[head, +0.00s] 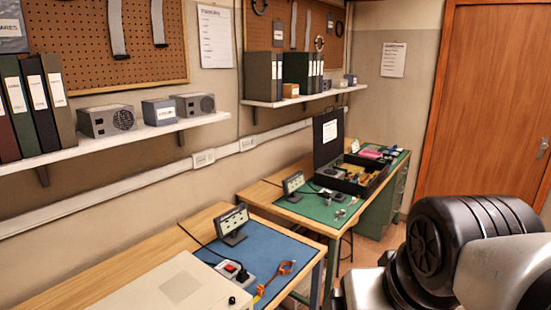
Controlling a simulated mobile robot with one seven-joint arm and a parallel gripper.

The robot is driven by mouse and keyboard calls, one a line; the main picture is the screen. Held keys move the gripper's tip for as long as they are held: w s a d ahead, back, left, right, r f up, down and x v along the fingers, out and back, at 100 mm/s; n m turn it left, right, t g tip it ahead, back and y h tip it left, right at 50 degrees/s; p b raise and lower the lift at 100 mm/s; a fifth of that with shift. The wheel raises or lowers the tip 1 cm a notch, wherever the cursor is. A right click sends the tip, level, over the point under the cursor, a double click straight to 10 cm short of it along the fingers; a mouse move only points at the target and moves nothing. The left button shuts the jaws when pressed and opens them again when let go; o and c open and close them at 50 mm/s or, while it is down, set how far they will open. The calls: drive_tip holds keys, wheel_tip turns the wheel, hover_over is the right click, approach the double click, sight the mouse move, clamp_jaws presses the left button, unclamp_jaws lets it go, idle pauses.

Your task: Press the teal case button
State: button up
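I cannot make out a teal button in the head view. A pale beige metal case (165,288) lies on the near wooden bench at the bottom, cut off by the lower edge of the picture. A small dark round part (232,300) shows at its right front corner. Any other face of the case is hidden or out of the picture. My black and grey arm links fill the lower right. My gripper is outside the view, so its opening and position are not shown.
A blue mat (265,255) beside the case holds a small display (233,222), a switched power box (232,273) and an orange strap (277,277). Beyond it, a second bench has a green mat (318,207) and an open black toolbox (350,175). Shelves line the wall.

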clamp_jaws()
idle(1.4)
